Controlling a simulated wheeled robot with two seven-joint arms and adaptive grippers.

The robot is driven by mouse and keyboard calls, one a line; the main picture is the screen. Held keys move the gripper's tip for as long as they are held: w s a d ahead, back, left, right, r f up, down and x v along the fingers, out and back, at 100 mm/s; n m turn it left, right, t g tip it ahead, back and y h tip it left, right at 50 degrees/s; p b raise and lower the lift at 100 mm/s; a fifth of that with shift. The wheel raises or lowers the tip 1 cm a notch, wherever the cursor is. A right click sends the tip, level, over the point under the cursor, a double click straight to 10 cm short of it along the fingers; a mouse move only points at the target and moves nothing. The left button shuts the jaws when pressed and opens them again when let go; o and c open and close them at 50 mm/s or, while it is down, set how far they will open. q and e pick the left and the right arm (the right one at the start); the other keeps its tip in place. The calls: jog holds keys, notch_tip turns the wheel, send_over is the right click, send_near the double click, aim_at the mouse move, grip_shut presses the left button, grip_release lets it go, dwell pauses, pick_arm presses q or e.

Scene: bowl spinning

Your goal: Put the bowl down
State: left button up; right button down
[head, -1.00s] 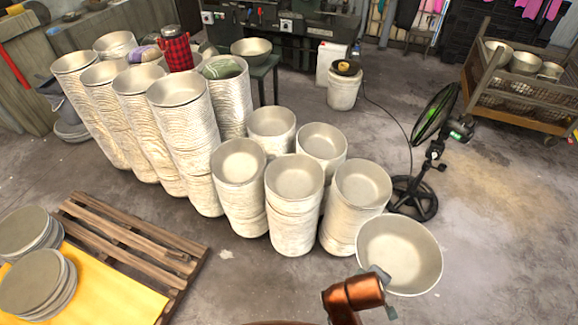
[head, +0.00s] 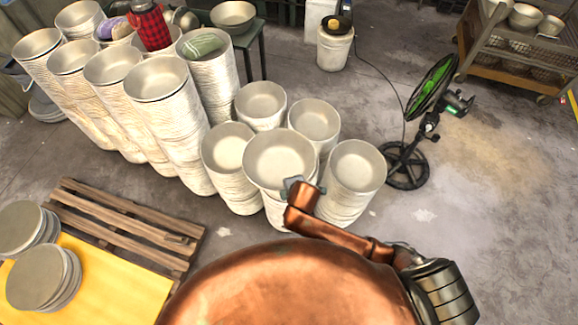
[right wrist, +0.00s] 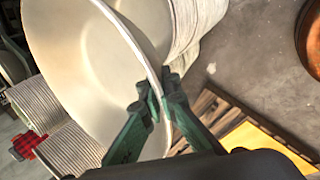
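The cream bowl (head: 280,157) is held by its near rim in my right gripper (head: 300,188). In the head view it appears over the front middle stack of bowls (head: 277,212) and looks larger than the bowls around it. I cannot tell whether it touches the stack. In the right wrist view the bowl (right wrist: 85,60) fills the left side, and the green fingers of the right gripper (right wrist: 158,100) are closed on its rim. My left gripper is out of view.
Bowl stacks stand close by, at right (head: 352,170), behind (head: 313,120) and at left (head: 229,150). A green fan (head: 430,90) stands right of them. A wooden pallet (head: 120,225) lies at left.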

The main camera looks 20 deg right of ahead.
jog(key=w+d+f+n+p, duration=0.1)
jog(key=w+d+f, duration=0.1)
jog(key=w+d+f+n+y+p, duration=0.1)
jog(key=w+d+f+p, duration=0.1)
jog(key=w+d+f, duration=0.1)
jog(key=shift+w+d+f+n+y+p, duration=0.2)
jog(key=shift+d+f+n+y+p, duration=0.1)
jog(key=shift+d+n, duration=0.1)
jog(key=w+f, duration=0.1)
jog(key=w+d+f, duration=0.1)
jog(key=f, duration=0.1)
jog(key=w+d+f, duration=0.1)
jog(key=shift+w+d+f+b, duration=0.1)
jog(key=shift+f+b, duration=0.25)
jog(key=shift+f, duration=0.05)
jog(key=shift+w+d+f, duration=0.2)
jog(key=shift+w+f, duration=0.1)
jog(key=shift+f, duration=0.15)
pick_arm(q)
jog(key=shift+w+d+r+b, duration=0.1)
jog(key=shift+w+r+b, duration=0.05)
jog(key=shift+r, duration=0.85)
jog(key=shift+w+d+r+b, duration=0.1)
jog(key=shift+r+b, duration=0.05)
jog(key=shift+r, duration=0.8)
pick_arm(e)
jog(key=shift+w+f, duration=0.1)
jog(key=shift+f, duration=1.5)
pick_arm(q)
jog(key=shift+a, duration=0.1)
